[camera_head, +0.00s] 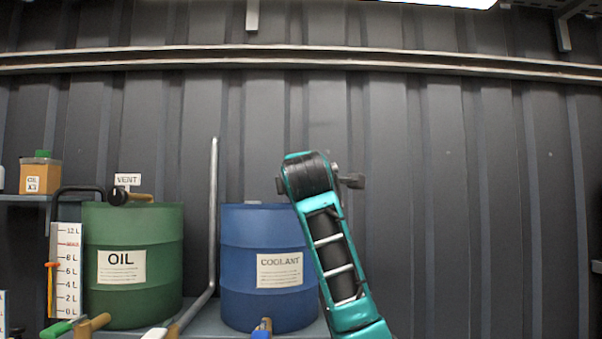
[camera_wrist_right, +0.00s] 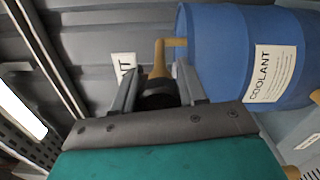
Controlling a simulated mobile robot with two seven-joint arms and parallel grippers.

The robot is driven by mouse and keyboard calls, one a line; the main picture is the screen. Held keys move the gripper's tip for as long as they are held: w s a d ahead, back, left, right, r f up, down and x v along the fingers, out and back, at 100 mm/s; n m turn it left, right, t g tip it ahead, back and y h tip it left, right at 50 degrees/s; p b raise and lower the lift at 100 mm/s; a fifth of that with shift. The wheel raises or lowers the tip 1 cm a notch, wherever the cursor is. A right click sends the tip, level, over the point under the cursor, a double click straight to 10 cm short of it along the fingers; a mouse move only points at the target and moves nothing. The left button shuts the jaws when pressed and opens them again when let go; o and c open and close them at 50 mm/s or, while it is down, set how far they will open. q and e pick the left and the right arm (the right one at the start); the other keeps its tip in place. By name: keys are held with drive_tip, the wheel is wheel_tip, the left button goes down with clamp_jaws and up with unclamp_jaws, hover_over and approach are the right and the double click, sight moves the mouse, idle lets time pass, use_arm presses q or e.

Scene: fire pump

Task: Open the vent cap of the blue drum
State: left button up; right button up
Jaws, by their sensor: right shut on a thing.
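The blue drum (camera_head: 262,225), labelled COOLANT, stands upright behind my right arm in the head view. It also shows tilted at the right of the right wrist view (camera_wrist_right: 222,55). Its vent cap (camera_wrist_right: 158,97) is a dark round piece on a tan, bent fitting (camera_wrist_right: 159,62) by the drum's top. My right gripper (camera_wrist_right: 157,92) has one finger on each side of the cap and is shut on it. My left gripper is not in view.
A green OIL drum (camera_head: 145,280) with its own black vent cap (camera_head: 117,196) stands to the left. A grey pipe (camera_head: 213,200) rises between the drums. The wall area right of my arm is clear.

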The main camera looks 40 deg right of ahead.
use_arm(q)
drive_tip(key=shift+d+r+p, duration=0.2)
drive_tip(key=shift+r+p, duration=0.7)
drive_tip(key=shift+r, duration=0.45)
use_arm(e)
drive_tip(key=shift+n, duration=1.1)
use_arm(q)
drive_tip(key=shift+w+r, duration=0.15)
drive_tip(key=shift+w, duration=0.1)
use_arm(e)
drive_tip(key=o, duration=1)
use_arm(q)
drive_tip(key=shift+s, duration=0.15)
use_arm(e)
drive_tip(key=shift+o, duration=0.2)
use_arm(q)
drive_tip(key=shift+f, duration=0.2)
use_arm(e)
drive_tip(key=shift+a, duration=0.1)
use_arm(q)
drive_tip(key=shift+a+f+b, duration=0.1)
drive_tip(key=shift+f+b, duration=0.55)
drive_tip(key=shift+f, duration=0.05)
use_arm(e)
drive_tip(key=v, duration=1.3)
